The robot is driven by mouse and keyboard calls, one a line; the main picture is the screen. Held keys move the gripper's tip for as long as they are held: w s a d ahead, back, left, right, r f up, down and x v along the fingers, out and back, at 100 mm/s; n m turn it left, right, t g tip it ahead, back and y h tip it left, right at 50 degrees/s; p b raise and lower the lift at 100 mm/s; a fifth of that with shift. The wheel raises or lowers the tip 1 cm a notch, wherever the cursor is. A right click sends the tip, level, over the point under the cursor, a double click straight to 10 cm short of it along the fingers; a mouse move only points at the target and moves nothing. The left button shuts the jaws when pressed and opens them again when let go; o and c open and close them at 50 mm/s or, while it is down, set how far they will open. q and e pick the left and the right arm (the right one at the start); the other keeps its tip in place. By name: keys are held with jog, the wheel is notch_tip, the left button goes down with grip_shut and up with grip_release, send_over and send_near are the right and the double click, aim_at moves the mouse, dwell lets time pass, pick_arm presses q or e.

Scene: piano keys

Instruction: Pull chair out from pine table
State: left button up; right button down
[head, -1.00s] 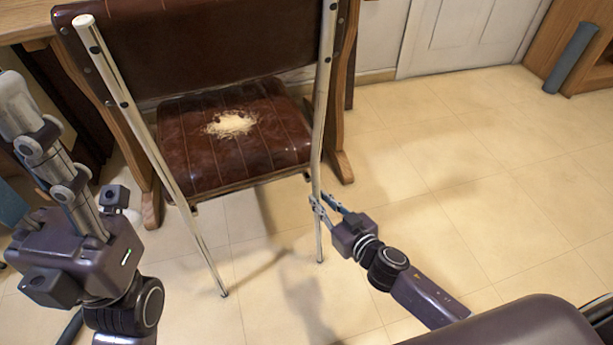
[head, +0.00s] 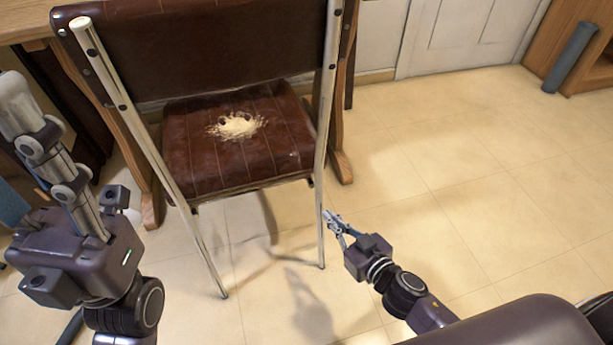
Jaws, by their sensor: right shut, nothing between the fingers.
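The chair (head: 240,160) has a dark brown padded seat, torn in the middle with pale stuffing showing, a brown backrest and pale metal legs. Its back faces me. The wooden table (head: 25,28) is behind it, with the chair's seat close to the table's wooden legs. My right gripper (head: 332,220) is shut and empty, just right of the chair's right rear leg (head: 321,200); whether it touches the leg is hard to tell. My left gripper (head: 35,135) is at the left, pointing up, left of the chair; its fingers are not clear enough to judge.
Tiled floor (head: 470,180) is open to the right of the chair and in front of it. A white door (head: 470,40) is at the back. A grey-blue cylinder (head: 570,57) stands by a wooden cabinet at the top right.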

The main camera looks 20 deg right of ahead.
jog(key=s+d, duration=0.1)
jog(key=s, duration=0.5)
dwell(0.7)
jog(key=c, duration=2.7)
grip_release()
jog(key=shift+r, duration=0.1)
jog(key=o, duration=1.1)
jog(key=shift+s, duration=0.1)
jog(key=s+d, duration=0.1)
jog(key=s, duration=0.5)
jog(key=s+d+p, duration=0.1)
jog(key=s, duration=0.2)
jog(key=shift+s+d, duration=0.3)
jog(key=shift+d, duration=0.05)
